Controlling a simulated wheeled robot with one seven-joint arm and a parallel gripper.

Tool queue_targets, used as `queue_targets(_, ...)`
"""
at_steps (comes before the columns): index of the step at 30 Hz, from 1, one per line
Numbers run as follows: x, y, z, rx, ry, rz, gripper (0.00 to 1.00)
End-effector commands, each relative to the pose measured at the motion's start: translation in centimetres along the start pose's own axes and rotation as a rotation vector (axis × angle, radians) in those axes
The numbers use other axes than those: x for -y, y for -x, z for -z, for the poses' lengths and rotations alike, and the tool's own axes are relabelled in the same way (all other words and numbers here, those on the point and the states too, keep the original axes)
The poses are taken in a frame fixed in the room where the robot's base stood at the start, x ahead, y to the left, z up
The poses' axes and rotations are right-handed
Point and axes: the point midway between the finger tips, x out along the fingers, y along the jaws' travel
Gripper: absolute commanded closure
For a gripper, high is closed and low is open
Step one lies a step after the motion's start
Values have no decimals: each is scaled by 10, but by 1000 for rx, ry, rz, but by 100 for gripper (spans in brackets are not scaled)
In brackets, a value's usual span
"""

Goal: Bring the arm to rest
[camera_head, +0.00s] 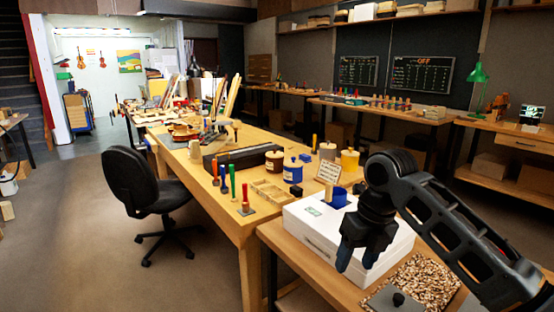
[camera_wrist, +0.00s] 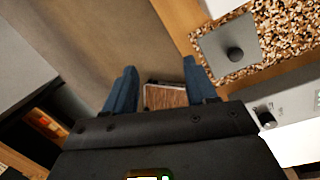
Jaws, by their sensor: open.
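My arm reaches in from the right in the head view, and my gripper (camera_head: 356,258) points down in front of a white box (camera_head: 312,238). The box stands on the near end of the bench and has a blue part on top. In the wrist view my gripper (camera_wrist: 160,82) shows two blue fingers spread apart. No object is held between them. A brown wood-grained thing (camera_wrist: 165,97) shows below, between the fingers, partly hidden by the gripper body; I cannot tell how far down it is.
The long workbench (camera_head: 220,196) behind carries jars, coloured-handled tools and a wooden tray (camera_head: 275,194). A black chair (camera_head: 132,182) stands left, with open floor (camera_head: 85,250) around it.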

Motion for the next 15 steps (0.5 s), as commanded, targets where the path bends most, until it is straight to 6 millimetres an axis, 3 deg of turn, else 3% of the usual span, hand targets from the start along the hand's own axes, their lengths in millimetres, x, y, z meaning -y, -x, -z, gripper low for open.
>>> queue_targets(8,-58,-46,8,107,-214,-165,44)
queue_targets(15,-126,-91,28,210,-589,-418,44)
